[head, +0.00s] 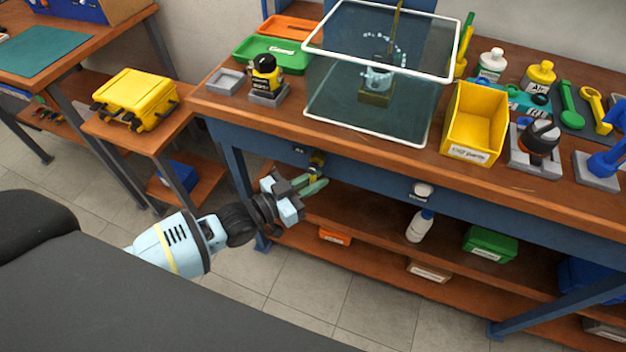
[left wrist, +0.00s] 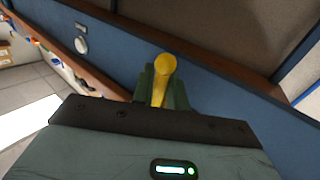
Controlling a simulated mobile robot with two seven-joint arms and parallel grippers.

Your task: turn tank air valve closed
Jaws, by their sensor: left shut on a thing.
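The tank air valve sits on the blue front rail of the bench, below the clear water tank (head: 375,110). The fingers hide part of the handle, and the valve body is mostly hidden. My right gripper is in neither view.
A round white knob (head: 422,191) is on the same rail to the right. The lower shelf holds a white bottle (head: 420,226) and a green box (head: 490,244). A side table with a yellow case (head: 135,98) stands left. The floor before the bench is clear.

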